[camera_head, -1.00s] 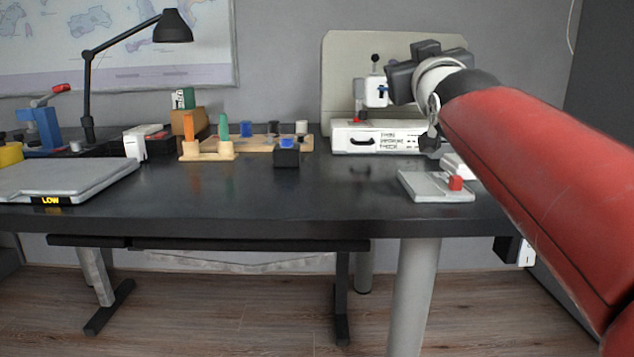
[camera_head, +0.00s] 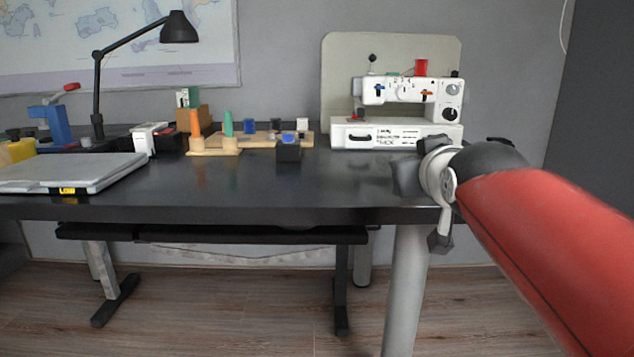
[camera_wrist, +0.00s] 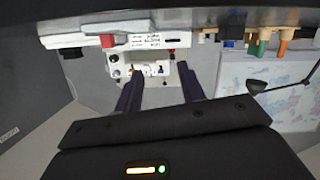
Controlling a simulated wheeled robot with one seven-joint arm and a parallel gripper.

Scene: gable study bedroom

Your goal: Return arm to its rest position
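My arm reaches in from the right in the head view, with its wrist low in front of the desk's front edge at right. My gripper shows in the wrist view (camera_wrist: 158,88), with its two dark fingers apart and nothing held between them.
The dark desk (camera_head: 330,185) holds a grey closed laptop-like slab (camera_head: 70,172) at left, a black lamp (camera_head: 180,27), a wooden peg board (camera_head: 215,145) and a small dark block (camera_head: 288,150). A desk leg (camera_head: 405,290) stands below my wrist. The floor in front is clear.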

